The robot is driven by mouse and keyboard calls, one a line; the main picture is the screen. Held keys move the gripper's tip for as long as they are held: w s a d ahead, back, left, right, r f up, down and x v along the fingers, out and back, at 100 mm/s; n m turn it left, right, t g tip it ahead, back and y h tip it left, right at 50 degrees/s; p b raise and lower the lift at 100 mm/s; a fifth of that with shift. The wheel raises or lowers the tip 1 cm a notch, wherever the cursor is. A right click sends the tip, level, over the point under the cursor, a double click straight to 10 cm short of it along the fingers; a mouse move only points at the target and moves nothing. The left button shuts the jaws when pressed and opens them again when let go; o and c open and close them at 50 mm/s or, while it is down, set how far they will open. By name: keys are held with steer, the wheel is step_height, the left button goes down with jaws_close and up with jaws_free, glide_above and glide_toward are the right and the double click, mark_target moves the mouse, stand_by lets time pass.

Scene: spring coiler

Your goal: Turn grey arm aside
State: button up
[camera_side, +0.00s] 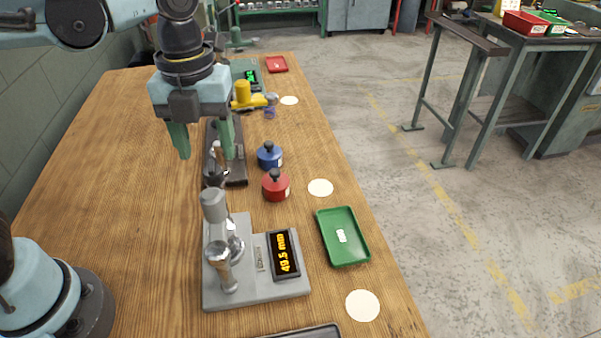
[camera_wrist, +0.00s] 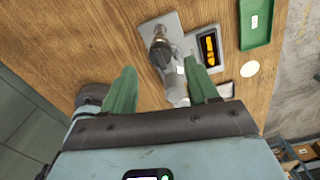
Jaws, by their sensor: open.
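My gripper (camera_side: 203,145) is open and empty, pointing down above the dark coiler (camera_side: 236,165); its green fingers also show in the wrist view (camera_wrist: 160,72). A grey gauge stand (camera_side: 262,291) is in front of it in the side view, with a grey post (camera_side: 213,205) and a short grey arm with a rounded knob (camera_side: 219,258). The stand's display (camera_side: 283,254) reads 49.5 mm. In the wrist view the stand's grey base (camera_wrist: 163,28) lies beyond the fingers, apart from them. I cannot tell exactly which grey part is the arm that turns.
A red weight (camera_side: 276,186) and a blue weight (camera_side: 269,157) stand right of the coiler. A green tray (camera_side: 342,238) lies right of the stand. A yellow part (camera_side: 243,95) and a red tray (camera_side: 276,64) are farther back. Bare wood lies left.

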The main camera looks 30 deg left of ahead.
mark_target(211, 165)
steer(key=shift+f, duration=2.4)
jaws_close()
